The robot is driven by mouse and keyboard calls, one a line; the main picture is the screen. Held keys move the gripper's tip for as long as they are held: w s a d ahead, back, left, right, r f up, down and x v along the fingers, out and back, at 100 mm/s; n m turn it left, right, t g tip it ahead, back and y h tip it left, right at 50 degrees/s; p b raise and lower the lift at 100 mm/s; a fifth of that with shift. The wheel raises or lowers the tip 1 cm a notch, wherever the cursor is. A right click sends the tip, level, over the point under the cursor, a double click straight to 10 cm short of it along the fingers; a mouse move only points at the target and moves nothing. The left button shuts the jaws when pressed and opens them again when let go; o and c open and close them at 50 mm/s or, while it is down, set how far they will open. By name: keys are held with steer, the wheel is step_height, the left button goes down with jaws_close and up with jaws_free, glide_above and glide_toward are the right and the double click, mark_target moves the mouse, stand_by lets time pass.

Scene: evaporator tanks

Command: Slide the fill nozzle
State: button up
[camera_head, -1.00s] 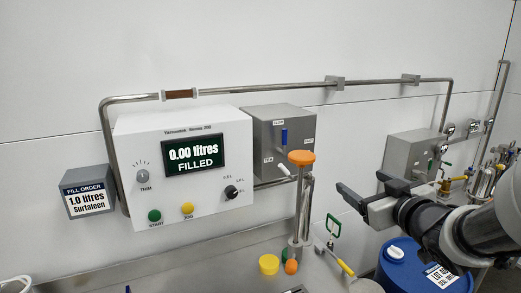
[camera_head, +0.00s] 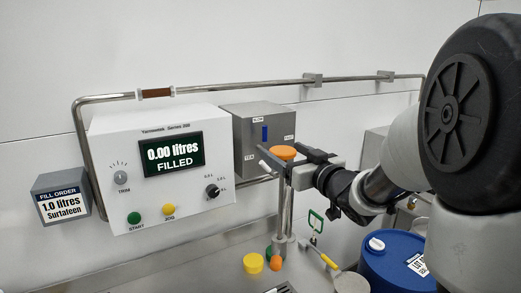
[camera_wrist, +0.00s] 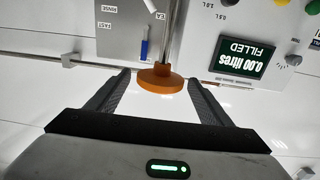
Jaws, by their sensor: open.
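An orange round knob (camera_head: 284,151) tops an upright steel post (camera_head: 282,205) in front of the control panel; I take this to be the fill nozzle assembly. In the wrist view the orange knob (camera_wrist: 160,80) lies between the two fingertips, with the post running up behind it. My gripper (camera_head: 291,159) is open at the knob's height, one finger on each side; the wrist view also shows my gripper (camera_wrist: 159,78) with gaps beside the knob. Whether a finger touches the knob, I cannot tell. My gripper hides part of the post's upper end.
The control panel (camera_head: 160,200) reads 0.00 litres, FILLED. A grey box (camera_head: 244,128) with a blue lever is behind the post. A yellow cup (camera_head: 253,263) and an orange ball (camera_head: 277,264) stand near its base. A blue drum (camera_head: 388,262) is at right.

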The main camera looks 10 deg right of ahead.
mark_target(276, 147)
steer(key=x, duration=0.5)
steer(key=c, duration=1.5)
step_height(276, 147, down, 17)
steer(key=b, duration=1.4)
steer(key=shift+s+r, duration=0.1)
steer(key=shift+r, duration=0.05)
steer(key=shift+c, duration=0.2)
steer(key=o, duration=1.5)
steer(key=shift+r, duration=0.1)
steer(key=shift+o, duration=0.2)
